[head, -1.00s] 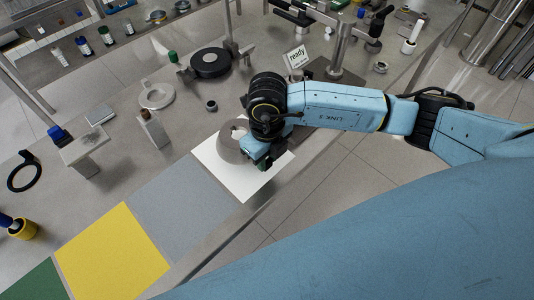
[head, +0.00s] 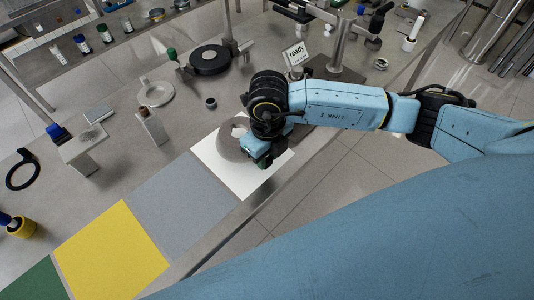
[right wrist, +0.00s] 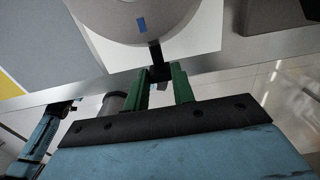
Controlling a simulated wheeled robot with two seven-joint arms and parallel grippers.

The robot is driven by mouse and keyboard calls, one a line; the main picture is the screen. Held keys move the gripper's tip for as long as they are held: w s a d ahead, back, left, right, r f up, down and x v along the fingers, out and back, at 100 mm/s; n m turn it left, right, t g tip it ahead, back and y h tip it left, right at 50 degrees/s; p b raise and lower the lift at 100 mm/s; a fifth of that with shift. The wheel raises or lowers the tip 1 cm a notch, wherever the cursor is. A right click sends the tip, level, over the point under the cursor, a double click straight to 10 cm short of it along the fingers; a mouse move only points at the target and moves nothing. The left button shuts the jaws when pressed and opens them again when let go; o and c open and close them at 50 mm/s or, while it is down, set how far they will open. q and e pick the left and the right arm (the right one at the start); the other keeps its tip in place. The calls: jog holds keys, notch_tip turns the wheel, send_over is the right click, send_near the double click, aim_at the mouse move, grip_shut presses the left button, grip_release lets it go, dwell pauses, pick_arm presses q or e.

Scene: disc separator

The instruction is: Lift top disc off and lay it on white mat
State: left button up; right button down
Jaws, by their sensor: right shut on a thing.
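A grey disc (head: 229,143) with a hole is at the white mat (head: 245,187), partly hidden in the head view by my right gripper (head: 259,159). In the right wrist view the disc (right wrist: 115,15) bears a small blue mark, and the white mat (right wrist: 205,45) shows beneath it. A black tab (right wrist: 156,54) at the disc's near edge runs between the green fingers of my right gripper (right wrist: 161,76), which is shut on it. I cannot tell whether the disc touches the mat.
A grey mat (head: 185,202), a yellow mat (head: 110,255) and a green mat (head: 38,282) lie left of the white one. A black round piece (head: 209,60) stands farther back, near a pale ring (head: 156,94). The "ready" sign (head: 296,54) stands behind my right arm.

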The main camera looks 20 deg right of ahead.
jog(key=shift+f+b, duration=1.25)
jog(key=shift+f, duration=0.2)
jog(key=shift+f+b, duration=0.3)
jog(key=shift+f, duration=0.05)
jog(key=c, duration=1.1)
grip_release()
notch_tip(320, 180, up, 14)
jog(key=shift+f+p, duration=0.25)
jog(key=shift+p, duration=0.05)
jog(key=shift+s, duration=0.15)
